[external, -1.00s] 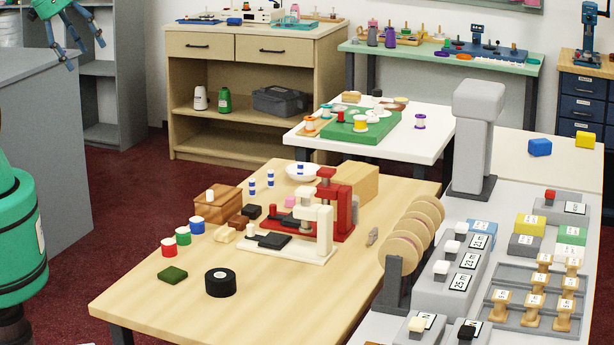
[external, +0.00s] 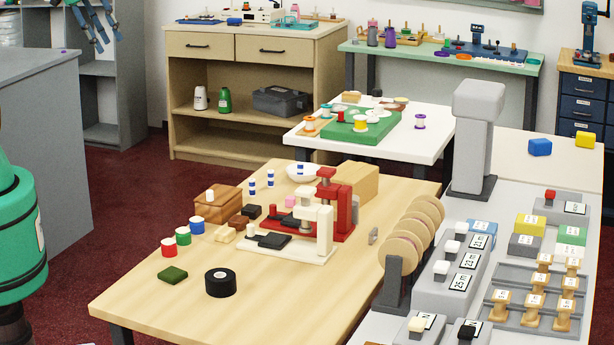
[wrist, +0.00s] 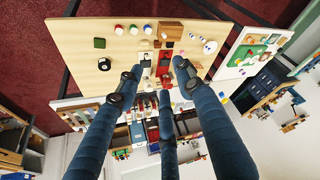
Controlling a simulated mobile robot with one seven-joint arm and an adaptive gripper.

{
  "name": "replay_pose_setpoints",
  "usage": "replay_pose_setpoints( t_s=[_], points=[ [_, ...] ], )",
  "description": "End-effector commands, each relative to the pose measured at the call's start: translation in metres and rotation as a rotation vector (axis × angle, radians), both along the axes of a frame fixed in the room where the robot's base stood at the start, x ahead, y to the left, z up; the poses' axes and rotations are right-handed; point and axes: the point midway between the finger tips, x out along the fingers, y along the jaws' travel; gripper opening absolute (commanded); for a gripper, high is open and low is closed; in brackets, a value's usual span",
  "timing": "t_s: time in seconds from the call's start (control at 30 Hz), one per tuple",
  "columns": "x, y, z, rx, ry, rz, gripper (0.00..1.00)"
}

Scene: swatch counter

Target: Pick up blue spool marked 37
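Small white-and-blue spools stand on the wooden table in the external view: a front one (external: 252,187), one behind it (external: 270,178), and one on a white saucer (external: 290,172). Their marks are too small to read, so I cannot tell which is 37. A blue-sided round pot with a white top (external: 197,226) stands beside a green and a red one. My gripper (external: 97,24) is at the top left of the external view, high and far from the table's objects. In the wrist view my gripper (wrist: 155,76) has its fingers spread, with nothing between them.
A red press (external: 338,200) and a cream press (external: 318,235) stand mid-table, near a wooden box (external: 218,201). A black roll (external: 220,283) and a green pad (external: 172,275) lie at the front left. A tall grey post (external: 476,140) rises at right.

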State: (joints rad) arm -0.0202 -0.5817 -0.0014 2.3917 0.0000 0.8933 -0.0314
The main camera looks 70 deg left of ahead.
Motion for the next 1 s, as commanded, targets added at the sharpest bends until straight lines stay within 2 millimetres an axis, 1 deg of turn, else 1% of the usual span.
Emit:
replay_pose_setpoints(
  t_s=[0.03,0.23,0.5,0.77,1.0],
  points=[
    [0.012,0.002,0.003,-0.003,0.013,0.009,0.37],
    [0.056,0.009,0.009,-0.012,0.046,0.041,0.37],
    [0.118,0.019,0.007,-0.025,0.091,0.086,0.37],
    [0.179,0.033,-0.005,-0.036,0.136,0.131,0.37],
    [0.233,0.046,-0.026,-0.047,0.176,0.172,0.37]
  ],
)
